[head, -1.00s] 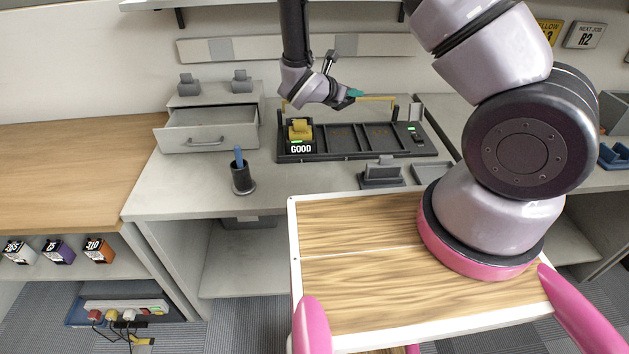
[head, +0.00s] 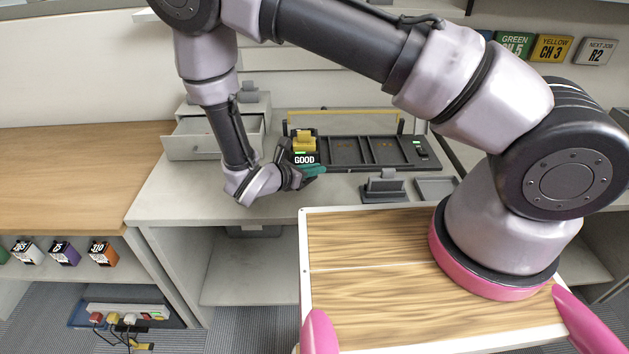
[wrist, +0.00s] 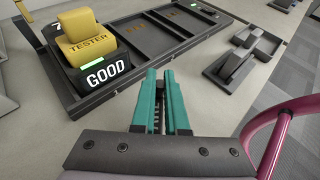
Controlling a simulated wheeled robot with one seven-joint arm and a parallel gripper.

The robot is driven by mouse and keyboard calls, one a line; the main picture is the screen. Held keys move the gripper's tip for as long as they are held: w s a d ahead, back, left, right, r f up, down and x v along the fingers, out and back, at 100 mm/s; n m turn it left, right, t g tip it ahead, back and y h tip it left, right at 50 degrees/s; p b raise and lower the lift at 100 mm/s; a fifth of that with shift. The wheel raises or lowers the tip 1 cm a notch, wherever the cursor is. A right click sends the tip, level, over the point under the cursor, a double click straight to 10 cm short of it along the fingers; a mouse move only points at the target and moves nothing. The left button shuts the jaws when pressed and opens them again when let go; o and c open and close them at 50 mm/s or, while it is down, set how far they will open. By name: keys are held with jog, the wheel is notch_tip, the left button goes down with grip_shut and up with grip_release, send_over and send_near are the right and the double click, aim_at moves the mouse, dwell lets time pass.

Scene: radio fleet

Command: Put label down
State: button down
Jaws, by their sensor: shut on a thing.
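My gripper (head: 312,170) has teal fingers and is low over the grey worktop, just in front of the tester tray. In the wrist view its fingers (wrist: 162,75) are nearly together, with a narrow dark gap. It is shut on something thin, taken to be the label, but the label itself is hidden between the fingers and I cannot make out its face. The yellow tester (wrist: 88,38) sits in the left end of the black tray (wrist: 150,62), behind a lit GOOD display (wrist: 107,73). I cannot tell whether the held thing touches the worktop.
A dark grey stand (head: 385,188) is right of my gripper, with a shallow grey tray (head: 437,187) beside it. An open drawer (head: 195,140) is at the back left, partly behind my arm. Bare worktop (head: 160,200) lies to the left. Wall signs (head: 553,48) hang at the right.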

aim_at(311, 180)
jog(key=shift+f, duration=1.95)
jog(key=c, duration=0.9)
grip_release()
jog(key=shift+f, duration=0.1)
jog(key=shift+c, duration=0.2)
jog(key=shift+s+a+r, duration=0.2)
jog(key=shift+r, duration=0.05)
jog(key=v, duration=1.1)
jog(key=shift+s+a, duration=0.15)
jog(key=shift+r, duration=0.1)
